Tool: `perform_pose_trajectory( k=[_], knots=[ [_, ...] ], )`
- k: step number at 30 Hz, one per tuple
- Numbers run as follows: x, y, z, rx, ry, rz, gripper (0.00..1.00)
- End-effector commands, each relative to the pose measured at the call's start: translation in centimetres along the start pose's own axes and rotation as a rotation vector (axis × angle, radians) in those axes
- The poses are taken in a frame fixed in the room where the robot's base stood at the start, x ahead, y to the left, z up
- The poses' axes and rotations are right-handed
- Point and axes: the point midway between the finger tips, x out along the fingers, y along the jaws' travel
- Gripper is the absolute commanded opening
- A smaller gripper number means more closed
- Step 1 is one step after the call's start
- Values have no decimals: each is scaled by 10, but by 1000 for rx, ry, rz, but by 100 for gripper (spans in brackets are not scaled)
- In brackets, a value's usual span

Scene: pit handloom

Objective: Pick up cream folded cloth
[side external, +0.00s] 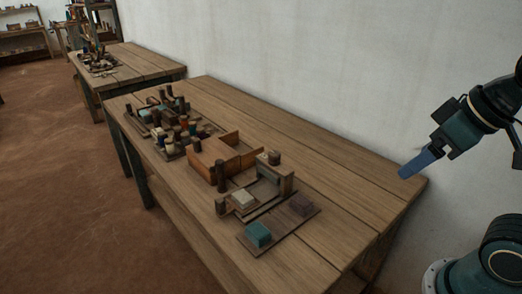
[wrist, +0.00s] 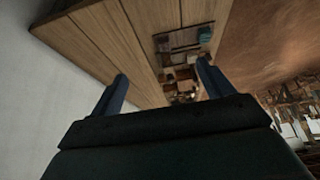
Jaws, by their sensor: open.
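The cream folded cloth (side external: 242,198) lies in the side external view on a small wooden stand near the front of the long table. A teal folded cloth (side external: 258,234) and a dark brownish one (side external: 301,204) lie on a flat board in front of it. My gripper (side external: 411,170) is up at the right, above the table's right end, well apart from the cloths. In the wrist view my gripper (wrist: 162,82) shows its two blue fingers spread with nothing between them. The cream cloth is too small to pick out for certain there.
The wooden table (side external: 330,165) has free room along its wall side and at its right end. An orange-brown open wooden box (side external: 208,164) and a tray of spools (side external: 172,138) stand behind the cloths. A white wall (side external: 330,70) runs along the back.

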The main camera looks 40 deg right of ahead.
Motion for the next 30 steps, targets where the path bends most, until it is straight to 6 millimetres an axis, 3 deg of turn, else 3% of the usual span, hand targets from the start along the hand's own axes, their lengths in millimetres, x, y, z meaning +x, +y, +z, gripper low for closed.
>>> perform_pose_trajectory(
  k=[8,14,23,30],
  knots=[
    [0,0,-2,6,-2,0,80],
    [-1,-2,-17,58,-20,-4,80],
    [5,-10,-70,262,-87,-5,80],
    [22,-21,-118,453,-149,9,80]
  ],
)
